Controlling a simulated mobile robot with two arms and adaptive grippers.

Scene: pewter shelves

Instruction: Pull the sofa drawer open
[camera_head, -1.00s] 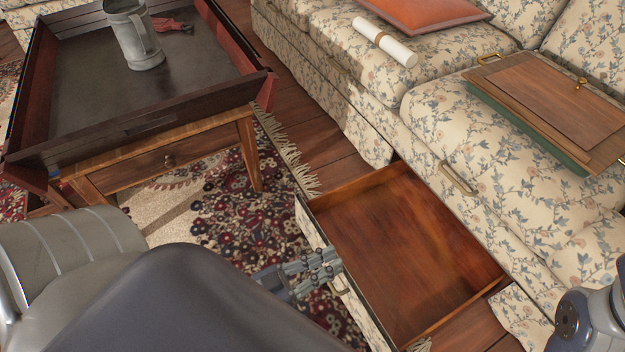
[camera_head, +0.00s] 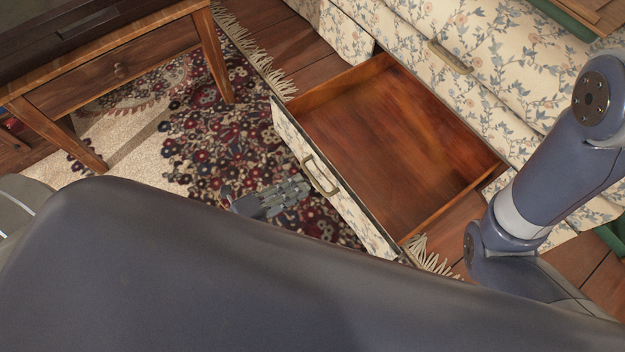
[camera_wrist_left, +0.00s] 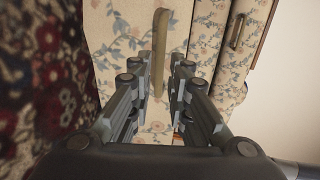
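The sofa drawer (camera_head: 390,145) is pulled out, with its empty wooden inside showing. Its floral front has a brass handle (camera_head: 320,175), which also shows in the left wrist view (camera_wrist_left: 160,45). My left gripper (camera_head: 303,188) is just in front of the drawer front, apart from the handle. In the left wrist view its two fingers (camera_wrist_left: 161,78) are spread with nothing between them, and the handle lies ahead of their tips. My left arm hides the near floor. My right arm is at the right; its gripper is out of view.
The floral sofa (camera_head: 400,35) stands behind the drawer, with another handle (camera_head: 450,57) on its front. A wooden table (camera_head: 130,65) stands at the upper left. A patterned rug (camera_head: 225,125) covers the floor before the drawer.

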